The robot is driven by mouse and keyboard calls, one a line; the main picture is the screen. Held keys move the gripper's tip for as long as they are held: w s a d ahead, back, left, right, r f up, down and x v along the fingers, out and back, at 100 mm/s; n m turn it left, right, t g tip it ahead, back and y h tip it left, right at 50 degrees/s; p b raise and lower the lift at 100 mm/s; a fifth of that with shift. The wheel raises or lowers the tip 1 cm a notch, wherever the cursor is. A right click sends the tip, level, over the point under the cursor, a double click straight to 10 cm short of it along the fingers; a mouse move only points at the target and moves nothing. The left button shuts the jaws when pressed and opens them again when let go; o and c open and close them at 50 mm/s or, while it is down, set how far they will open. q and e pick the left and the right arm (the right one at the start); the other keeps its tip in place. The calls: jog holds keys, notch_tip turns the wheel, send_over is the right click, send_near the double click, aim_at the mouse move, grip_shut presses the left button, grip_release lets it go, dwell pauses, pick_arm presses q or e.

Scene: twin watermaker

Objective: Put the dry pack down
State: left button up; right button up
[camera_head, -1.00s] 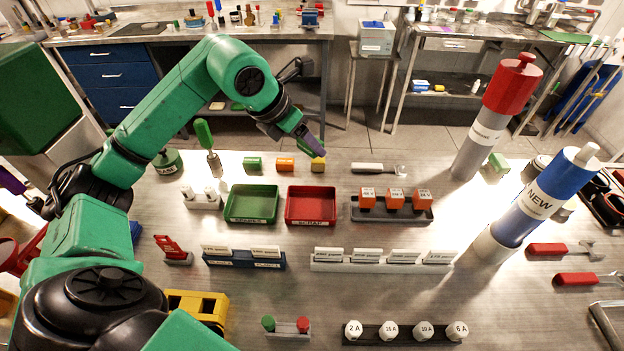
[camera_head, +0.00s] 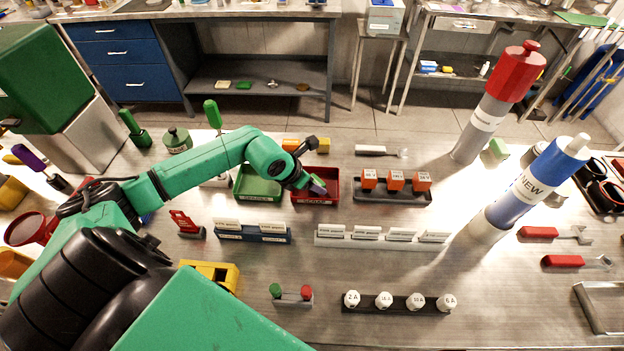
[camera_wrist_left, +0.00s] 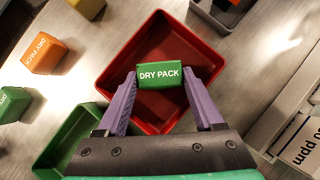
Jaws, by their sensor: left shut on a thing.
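My left gripper (camera_head: 317,187) is over the red tray (camera_head: 332,190) in the head view. In the left wrist view, the purple fingers of the left gripper (camera_wrist_left: 160,85) are shut on a green dry pack (camera_wrist_left: 159,77), its white label facing the camera. The pack is within the outline of the red tray (camera_wrist_left: 145,40). I cannot tell whether it touches the tray floor. In the head view the pack is mostly hidden by the gripper. My right gripper is not in view.
The green tray (camera_head: 260,190) stands left of the red one. An orange pack (camera_wrist_left: 44,53) lies behind the trays. A rack of orange-topped blocks (camera_head: 395,195) stands to the right, white label holders (camera_head: 380,240) in front. A green-handled tool (camera_head: 213,115) stands upright behind the arm.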

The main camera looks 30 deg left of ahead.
pick_arm(q)
jog(key=shift+f, duration=0.15)
jog(key=o, duration=1.4)
jog(key=shift+c, duration=0.2)
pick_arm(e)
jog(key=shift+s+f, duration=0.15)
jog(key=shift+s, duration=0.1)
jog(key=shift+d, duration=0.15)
pick_arm(q)
jog(key=shift+a+r, duration=0.1)
jog(key=shift+r, duration=0.15)
jog(key=b+v, duration=0.1)
jog(key=v, duration=0.4)
jog(key=shift+s+a+r, duration=0.1)
jog(key=shift+s+r, duration=0.05)
jog(key=shift+s, duration=0.05)
jog(key=d+p+v, duration=0.1)
jog(key=p+v, duration=0.3)
jog(key=v, duration=0.2)
jog(key=shift+a+r, duration=0.25)
jog(key=shift+a, duration=0.1)
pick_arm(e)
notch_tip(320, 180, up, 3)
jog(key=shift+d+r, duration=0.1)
